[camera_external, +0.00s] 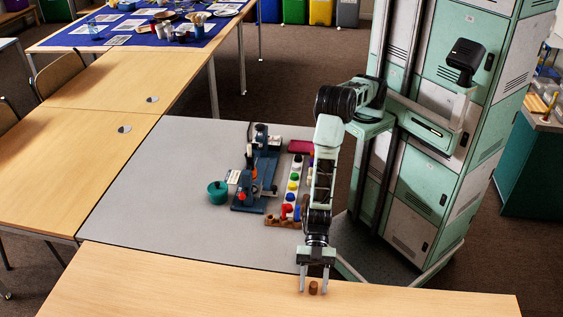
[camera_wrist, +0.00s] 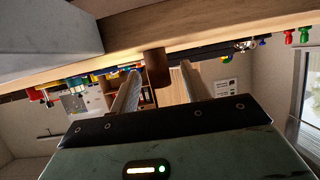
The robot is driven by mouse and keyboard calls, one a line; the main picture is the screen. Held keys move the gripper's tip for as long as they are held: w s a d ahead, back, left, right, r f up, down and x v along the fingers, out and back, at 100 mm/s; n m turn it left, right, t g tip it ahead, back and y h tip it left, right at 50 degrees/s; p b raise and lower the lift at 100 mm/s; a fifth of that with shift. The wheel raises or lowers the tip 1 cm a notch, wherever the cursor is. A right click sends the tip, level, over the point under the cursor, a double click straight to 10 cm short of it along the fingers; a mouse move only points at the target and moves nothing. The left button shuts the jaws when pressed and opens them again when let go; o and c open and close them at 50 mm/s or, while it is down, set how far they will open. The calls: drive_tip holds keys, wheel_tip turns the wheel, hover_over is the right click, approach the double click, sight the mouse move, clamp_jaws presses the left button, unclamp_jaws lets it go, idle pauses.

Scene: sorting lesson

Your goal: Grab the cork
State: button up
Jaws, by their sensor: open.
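The cork (camera_external: 313,288) is a small brown cylinder standing on the light wooden table near its front edge. My gripper (camera_external: 314,288) is open above the table, its two fingers pointing down, one on each side of the cork in the picture. In the wrist view the cork (camera_wrist: 155,68) shows against the wooden tabletop edge (camera_wrist: 210,22), between the open fingers of my gripper (camera_wrist: 160,72). A gap shows on both sides of it. I cannot tell exactly how deep it sits between the fingers.
The wooden tabletop (camera_external: 200,280) left of my gripper is clear.

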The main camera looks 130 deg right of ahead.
drive_tip(key=shift+w+a+f, duration=0.1)
drive_tip(key=shift+w+a, duration=0.05)
drive_tip(key=shift+a, duration=0.05)
clamp_jaws()
